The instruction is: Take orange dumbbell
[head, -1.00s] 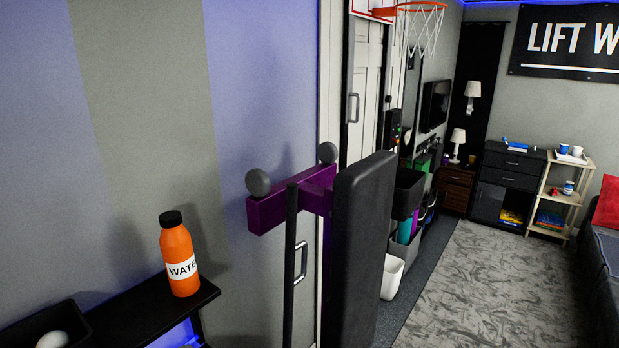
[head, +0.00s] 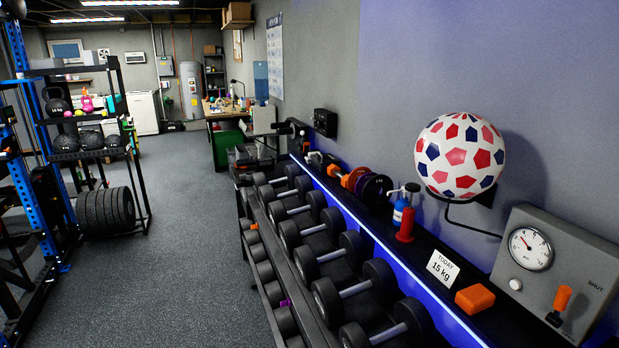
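Small orange pieces (head: 335,171) lie on the black shelf along the wall, beside dark red and purple round pieces (head: 375,188). They may be ends of small dumbbells, but I cannot tell at this size. A small orange patch (head: 250,226) also shows at the left side of the dumbbell rack, too small to make out. The large dumbbells (head: 355,287) on the rack's upper tier are black with grey handles. My gripper is not in view.
The dumbbell rack (head: 287,262) runs along the right wall. The shelf also holds an orange block (head: 474,298), a "15 kg" card (head: 442,267) and a gauge box (head: 560,270). Grey floor (head: 185,265) is open between this rack and the blue frame (head: 35,150).

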